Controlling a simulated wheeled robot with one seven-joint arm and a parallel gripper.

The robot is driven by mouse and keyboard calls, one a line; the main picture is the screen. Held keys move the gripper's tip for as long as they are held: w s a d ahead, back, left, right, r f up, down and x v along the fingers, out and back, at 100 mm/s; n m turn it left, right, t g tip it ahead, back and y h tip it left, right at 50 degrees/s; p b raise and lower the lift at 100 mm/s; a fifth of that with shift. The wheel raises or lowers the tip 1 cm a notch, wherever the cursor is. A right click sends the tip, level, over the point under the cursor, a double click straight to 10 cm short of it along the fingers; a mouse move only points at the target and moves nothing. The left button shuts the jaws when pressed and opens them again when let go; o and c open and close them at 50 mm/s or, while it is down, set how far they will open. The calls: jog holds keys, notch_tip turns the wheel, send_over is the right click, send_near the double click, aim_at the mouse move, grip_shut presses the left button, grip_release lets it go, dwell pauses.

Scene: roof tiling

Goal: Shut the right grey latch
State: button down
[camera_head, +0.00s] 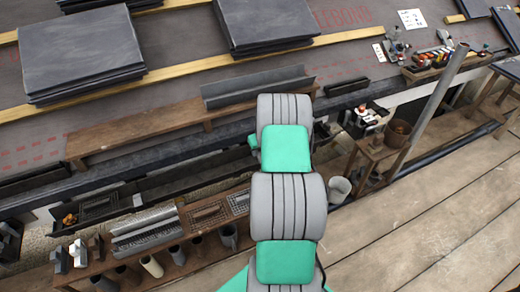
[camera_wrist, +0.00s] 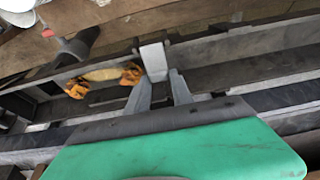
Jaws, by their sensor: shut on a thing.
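In the wrist view, my gripper (camera_wrist: 160,80) points away from the camera, with its two grey fingers close together. A pale grey block-like piece, which looks like the grey latch (camera_wrist: 153,57), is at the fingertips, and the fingers are shut on it. It stands up by the edge of a dark, long trough (camera_wrist: 215,77). Whether it is the right latch, and how far it is turned, I cannot tell. In the head view my arm hides the gripper and the latch.
Orange-brown clumps (camera_wrist: 130,73) lie in the trough left of the fingers. In the head view, stacks of dark slates (camera_head: 80,52) lie on the roof. A bench with tubes (camera_head: 152,266) is at lower left; a bucket (camera_head: 338,189) stands right of my arm.

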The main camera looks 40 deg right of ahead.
jog(key=shift+w+f+g+y, duration=0.2)
jog(key=shift+f+g, duration=0.1)
jog(key=shift+g, duration=0.3)
jog(key=shift+w+f+g+y, duration=0.1)
jog(key=shift+f+g+y, duration=0.15)
jog(key=shift+g, duration=0.35)
jog(key=c, duration=1.1)
grip_release()
jog(key=shift+s+a+r+p, duration=0.15)
jog(key=shift+r+p, duration=0.15)
jog(key=shift+r, duration=1)
jog(key=shift+s+d+r+p, duration=0.1)
jog(key=shift+s+r+p, duration=0.15)
jog(key=shift+r, duration=1)
jog(key=shift+s+a+r+p, duration=0.1)
jog(key=shift+r+p, duration=0.25)
jog(key=shift+r, duration=0.95)
